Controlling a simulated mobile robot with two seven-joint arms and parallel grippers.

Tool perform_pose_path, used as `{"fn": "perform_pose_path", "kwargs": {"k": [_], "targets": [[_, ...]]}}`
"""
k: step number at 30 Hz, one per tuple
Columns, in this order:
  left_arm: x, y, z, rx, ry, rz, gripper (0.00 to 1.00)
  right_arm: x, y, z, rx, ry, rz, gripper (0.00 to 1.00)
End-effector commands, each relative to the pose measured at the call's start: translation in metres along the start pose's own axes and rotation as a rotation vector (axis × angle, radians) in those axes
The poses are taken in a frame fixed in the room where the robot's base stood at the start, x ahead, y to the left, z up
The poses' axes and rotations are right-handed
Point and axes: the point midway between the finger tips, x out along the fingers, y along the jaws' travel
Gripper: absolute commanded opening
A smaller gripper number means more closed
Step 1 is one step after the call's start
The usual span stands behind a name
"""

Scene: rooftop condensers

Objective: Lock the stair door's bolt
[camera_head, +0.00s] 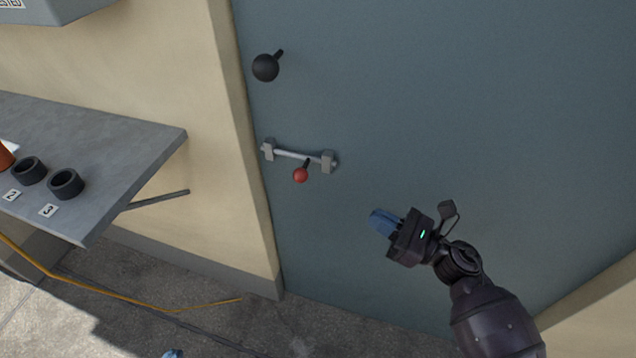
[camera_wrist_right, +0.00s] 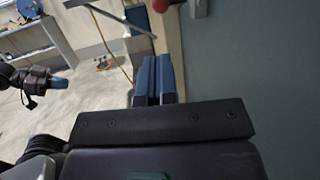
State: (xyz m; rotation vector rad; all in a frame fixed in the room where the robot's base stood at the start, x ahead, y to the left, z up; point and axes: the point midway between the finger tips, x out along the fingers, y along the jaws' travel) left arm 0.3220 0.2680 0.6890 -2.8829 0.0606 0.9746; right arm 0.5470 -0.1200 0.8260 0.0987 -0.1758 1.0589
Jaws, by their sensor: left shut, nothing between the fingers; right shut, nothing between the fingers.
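The stair door (camera_head: 450,100) is a blue-grey panel, standing flush in its frame as far as I can see. Its bolt (camera_head: 291,154) is a pale rod through two grey brackets near the door's left edge. A red ball knob (camera_head: 300,175) hangs from the rod close to the right bracket. The knob also shows at the top of the right wrist view (camera_wrist_right: 160,5). My right gripper (camera_head: 380,221) is shut and empty, below and right of the knob, apart from it. My left gripper (camera_head: 173,354) barely shows at the bottom edge; in the right wrist view (camera_wrist_right: 62,83) it is shut and empty.
A grey shelf (camera_head: 110,150) with black rings (camera_head: 66,183) and number labels juts out at left. A yellow cable (camera_head: 130,298) runs below it. The door face around the bolt is clear.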

Motion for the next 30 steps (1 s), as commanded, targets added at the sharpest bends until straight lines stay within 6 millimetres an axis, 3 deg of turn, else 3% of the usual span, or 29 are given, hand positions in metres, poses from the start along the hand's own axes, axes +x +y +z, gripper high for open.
{"fn": "perform_pose_path", "kwargs": {"k": [8,13,30], "targets": [[-0.001,-0.001,0.006,0.003,-0.013,0.0,0.0,0.001,0.0,0.0,0.002,-0.001,-0.001,0.0],[-0.002,-0.003,0.004,0.01,-0.01,0.0,0.0,0.012,-0.001,0.001,0.003,-0.002,-0.002,0.0],[-0.002,-0.001,-0.009,0.005,0.014,0.001,0.0,0.108,-0.001,0.002,0.003,-0.004,-0.001,0.0]]}}
